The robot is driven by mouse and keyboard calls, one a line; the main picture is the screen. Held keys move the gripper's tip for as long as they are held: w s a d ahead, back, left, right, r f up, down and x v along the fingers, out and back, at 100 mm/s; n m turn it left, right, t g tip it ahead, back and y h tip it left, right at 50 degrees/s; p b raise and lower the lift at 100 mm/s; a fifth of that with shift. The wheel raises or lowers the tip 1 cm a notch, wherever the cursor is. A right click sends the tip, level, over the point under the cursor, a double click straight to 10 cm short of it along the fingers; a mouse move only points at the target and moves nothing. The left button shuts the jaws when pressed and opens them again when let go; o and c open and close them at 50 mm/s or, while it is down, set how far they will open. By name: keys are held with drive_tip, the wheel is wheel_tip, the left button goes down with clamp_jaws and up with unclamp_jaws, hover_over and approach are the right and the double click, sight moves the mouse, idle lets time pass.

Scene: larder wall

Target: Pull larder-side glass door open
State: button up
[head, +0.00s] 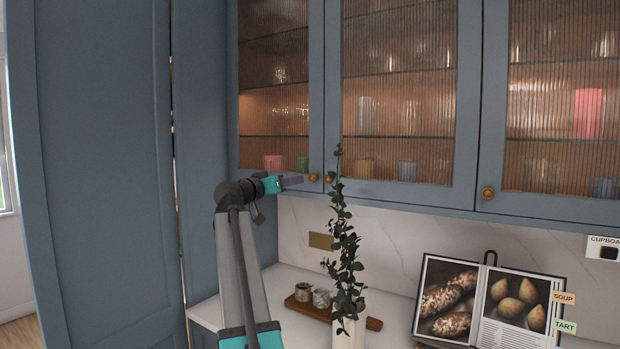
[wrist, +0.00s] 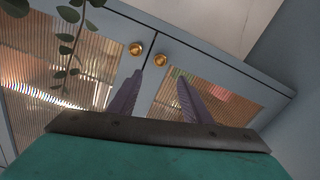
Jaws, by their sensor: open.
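The larder-side glass door (head: 232,90) is the leftmost ribbed-glass door in the head view and looks shut. Its round brass knob (head: 313,177) is at its lower right corner. My gripper (head: 301,180) is open, its fingertips just left of that knob. In the wrist view, which looks turned over, the same door (wrist: 240,84) is on the right. Its knob (wrist: 160,59) shows just beyond the gap between my two open fingers (wrist: 159,77). The fingers look clear of it; the exact distance is hard to tell.
The neighbouring glass door (head: 397,188) has its knob (head: 329,179) close beside. A leafy stem (head: 345,240) in a pale vase (head: 349,335) rises near it. A board (head: 374,324) with two small pots and an open cookbook (head: 490,300) are on the counter. A tall blue larder panel (head: 105,150) stands left.

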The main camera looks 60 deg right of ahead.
sight(311, 177)
drive_tip(key=d+p, duration=0.3)
drive_tip(key=d, duration=0.8)
drive_tip(key=shift+d+p, duration=0.2)
drive_tip(key=shift+p, duration=0.1)
